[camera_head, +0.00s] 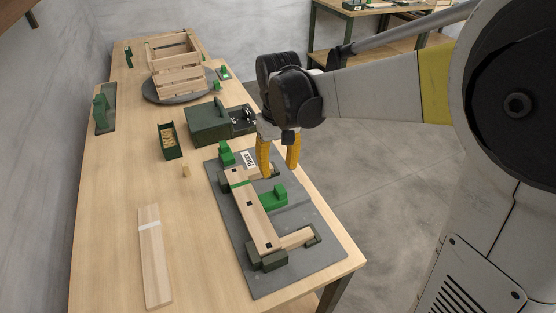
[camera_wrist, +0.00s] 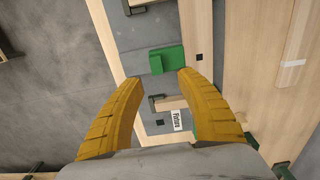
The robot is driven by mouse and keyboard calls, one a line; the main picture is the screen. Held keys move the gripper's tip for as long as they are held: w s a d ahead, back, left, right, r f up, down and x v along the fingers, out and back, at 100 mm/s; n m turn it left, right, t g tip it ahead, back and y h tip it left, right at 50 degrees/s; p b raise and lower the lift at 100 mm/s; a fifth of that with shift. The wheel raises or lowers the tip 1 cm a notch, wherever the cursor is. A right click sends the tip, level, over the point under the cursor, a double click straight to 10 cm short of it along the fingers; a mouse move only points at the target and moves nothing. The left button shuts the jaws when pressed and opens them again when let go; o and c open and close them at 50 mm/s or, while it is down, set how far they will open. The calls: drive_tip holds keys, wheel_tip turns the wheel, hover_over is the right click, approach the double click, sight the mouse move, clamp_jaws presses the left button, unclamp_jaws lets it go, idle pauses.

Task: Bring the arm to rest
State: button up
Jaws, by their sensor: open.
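My gripper (camera_head: 279,158) has two yellow fingers, spread apart with nothing between them. In the head view it hangs over the far right part of a grey fixture plate (camera_head: 298,217). The fingers also show in the wrist view (camera_wrist: 160,95), with a green block (camera_wrist: 168,60) and a white label (camera_wrist: 176,120) beyond them. My arm reaches in from the right side of the head view. On the plate lies a wooden frame part with a long slat (camera_head: 250,212) and short end pieces, partly hidden by my fingers.
A dark green box (camera_head: 208,122) stands behind the plate, beside a small open bin (camera_head: 170,141). A slatted crate (camera_head: 178,67) sits on a grey disc at the back. A loose board (camera_head: 154,262) lies front left. Open floor lies right of the table.

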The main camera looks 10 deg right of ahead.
drive_tip(key=shift+r, duration=1.15)
drive_tip(key=s+d+r+m+t, duration=0.1)
drive_tip(key=s+d+t, duration=0.2)
drive_tip(key=s, duration=0.4)
drive_tip(key=s+d+r+m+t, duration=0.1)
drive_tip(key=s+d+t, duration=0.2)
drive_tip(key=s, duration=0.4)
drive_tip(key=shift+s+d+r+t+b, duration=0.15)
drive_tip(key=shift+s+d+t+b, duration=0.15)
drive_tip(key=shift+t, duration=0.3)
